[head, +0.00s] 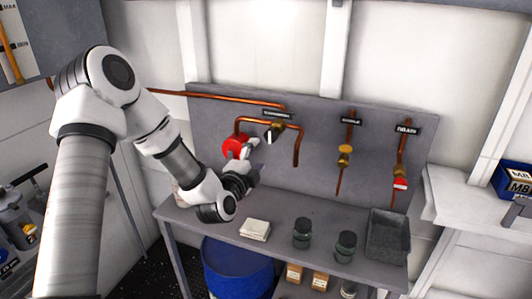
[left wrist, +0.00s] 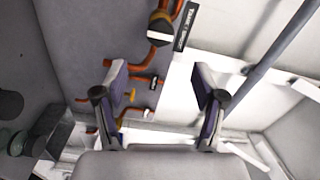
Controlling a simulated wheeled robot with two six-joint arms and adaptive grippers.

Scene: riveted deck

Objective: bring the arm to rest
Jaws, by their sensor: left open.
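My left arm comes in from the left in the head view and bends down toward the bench. Its gripper (head: 250,176) is in front of the grey pipe panel, above the left end of the bench. In the left wrist view the two fingers of the gripper (left wrist: 160,85) stand wide apart with nothing between them. The panel with its copper pipes lies beyond them. My right gripper is in neither view.
A red round part (head: 234,145) and a dark-handled valve (head: 274,132) are close to the gripper. A yellow valve (head: 345,152) and a red-handled valve (head: 400,183) are farther right. The bench holds a pale stack (head: 255,230), two dark jars (head: 302,232) and a grey tray (head: 388,237).

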